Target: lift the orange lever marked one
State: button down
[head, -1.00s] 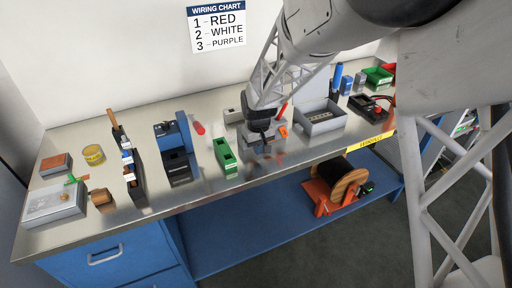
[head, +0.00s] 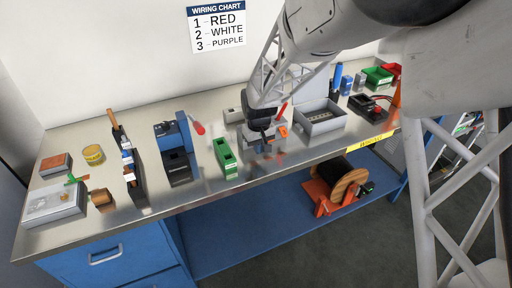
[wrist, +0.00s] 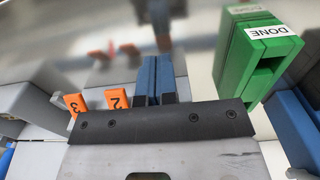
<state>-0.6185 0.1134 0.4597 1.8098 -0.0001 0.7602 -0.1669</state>
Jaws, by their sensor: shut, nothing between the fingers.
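The dispenser (head: 242,135) with orange levers stands mid-bench, partly hidden behind my gripper (head: 264,150). One orange lever (head: 283,131) shows just right of the gripper in the head view; its mark is too small to read there. In the wrist view, the orange lever marked 3 (wrist: 76,104) and the orange lever marked 2 (wrist: 116,99) stand left of my gripper (wrist: 157,62). The lever marked one is not visible; my gripper may be covering it. My blue fingers are together with nothing between them. Contact with a lever cannot be made out.
A green box (head: 226,158) marked DONE (wrist: 271,32) stands close by on the left in the head view and on the right in the wrist view. A blue device (head: 178,150) is farther left. A grey tray (head: 321,124) stands to the right.

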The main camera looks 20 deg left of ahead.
jog(key=shift+d+r, duration=0.1)
jog(key=shift+r, duration=0.45)
dwell(1.6)
jog(key=shift+w+a+r, duration=0.2)
jog(key=shift+r, duration=0.55)
jog(key=shift+w+a+r, duration=0.15)
jog(key=shift+a+r, duration=0.05)
jog(key=shift+r, duration=0.5)
dwell(3.7)
jog(key=shift+s+d, duration=0.25)
dwell(0.4)
